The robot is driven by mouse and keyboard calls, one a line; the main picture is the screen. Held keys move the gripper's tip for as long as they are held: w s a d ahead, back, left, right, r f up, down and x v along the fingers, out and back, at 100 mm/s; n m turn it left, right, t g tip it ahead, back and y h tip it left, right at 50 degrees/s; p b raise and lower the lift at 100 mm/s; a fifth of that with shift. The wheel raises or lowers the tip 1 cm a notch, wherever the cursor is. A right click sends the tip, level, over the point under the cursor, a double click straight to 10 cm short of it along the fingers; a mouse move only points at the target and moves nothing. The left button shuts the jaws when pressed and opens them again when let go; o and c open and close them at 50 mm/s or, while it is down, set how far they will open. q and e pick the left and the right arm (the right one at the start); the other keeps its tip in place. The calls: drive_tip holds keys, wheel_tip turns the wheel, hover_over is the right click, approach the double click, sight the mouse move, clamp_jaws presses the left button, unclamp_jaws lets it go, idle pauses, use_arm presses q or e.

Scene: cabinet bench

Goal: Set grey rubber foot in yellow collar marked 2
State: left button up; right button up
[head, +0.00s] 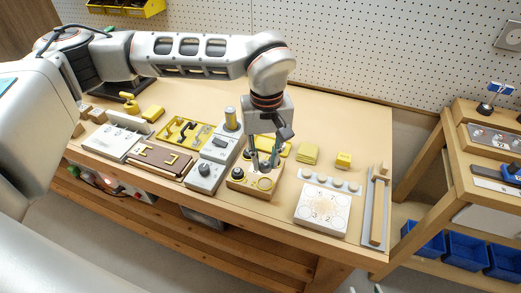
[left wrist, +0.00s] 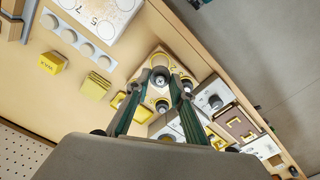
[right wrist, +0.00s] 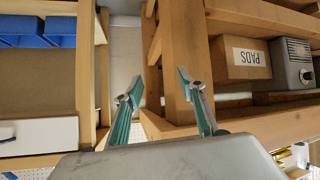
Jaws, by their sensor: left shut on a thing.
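The wooden block (head: 240,187) near the bench's front edge carries yellow collars. One collar (head: 265,184) at its right looks open in the head view. A dark round piece (head: 238,173) sits at the block's left. My left gripper (head: 263,167) points down just above the block. In the left wrist view its fingers (left wrist: 160,82) are shut on the grey rubber foot (left wrist: 160,77), seen end-on in front of a yellow collar (left wrist: 159,59). I cannot tell the height gap, and the collar's mark is too small to read surely. My right gripper (right wrist: 157,92) is open and empty.
A grey box with a knob (head: 204,172) stands close left of the block. A white numbered board (head: 322,208) lies to the right, with yellow blocks (head: 308,153) behind. The right gripper faces a wooden shelf with a PADS box (right wrist: 240,58).

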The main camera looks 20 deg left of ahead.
sight(265, 184)
use_arm(q)
drive_tip(key=shift+f+b, duration=1.35)
drive_tip(key=shift+f, duration=1.35)
drive_tip(key=shift+f, duration=0.55)
idle(0.6)
drive_tip(key=o, duration=0.9)
drive_tip(key=shift+o, duration=0.2)
